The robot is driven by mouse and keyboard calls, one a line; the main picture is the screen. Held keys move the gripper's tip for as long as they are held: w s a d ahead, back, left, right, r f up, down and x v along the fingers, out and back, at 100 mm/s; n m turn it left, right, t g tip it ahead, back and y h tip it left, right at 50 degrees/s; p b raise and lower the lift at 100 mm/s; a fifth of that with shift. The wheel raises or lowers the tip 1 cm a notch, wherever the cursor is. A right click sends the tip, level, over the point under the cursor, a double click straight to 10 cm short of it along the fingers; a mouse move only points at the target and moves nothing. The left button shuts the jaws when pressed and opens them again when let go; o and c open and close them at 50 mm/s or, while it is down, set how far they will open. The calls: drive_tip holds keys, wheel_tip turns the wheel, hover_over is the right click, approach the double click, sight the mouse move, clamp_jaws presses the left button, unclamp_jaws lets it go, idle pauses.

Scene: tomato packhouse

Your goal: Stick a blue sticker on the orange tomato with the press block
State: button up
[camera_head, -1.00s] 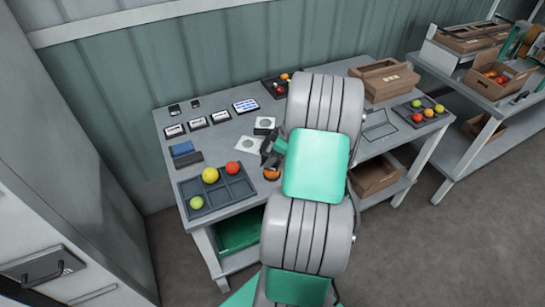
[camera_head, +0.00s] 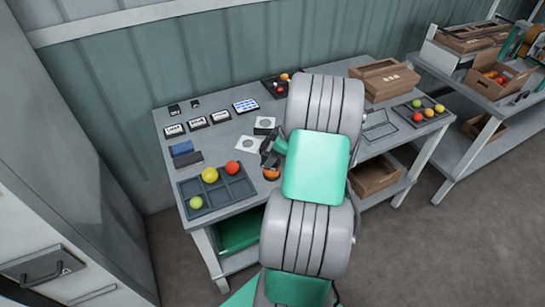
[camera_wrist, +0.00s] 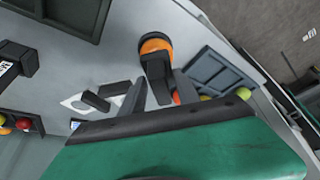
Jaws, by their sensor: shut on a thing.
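The orange tomato (camera_head: 271,174) sits near the table's front edge, just right of the compartment tray. In the wrist view the orange tomato (camera_wrist: 153,46) shows beyond my fingers, with a dark band at its far side. My gripper (camera_wrist: 158,92) is shut on a dark block, seemingly the press block (camera_wrist: 158,72), whose end overlaps the tomato in this view. I cannot tell whether they touch, and no blue sticker shows on the tomato's visible part. In the head view my gripper (camera_head: 268,158) is just above the tomato, partly hidden by my arm. A sheet with blue marks (camera_head: 246,105) lies at the back.
The compartment tray (camera_head: 222,203) holds green, yellow and red tomatoes left of my gripper. White cards with grey circles (camera_head: 249,145) lie behind it. A blue block (camera_head: 182,148) and label cards (camera_head: 197,123) are at the left. A wooden box (camera_head: 385,85) stands at the back right.

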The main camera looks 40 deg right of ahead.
idle(0.4)
drive_tip(key=shift+r+p, duration=1.85)
drive_tip(key=shift+r, duration=1.6)
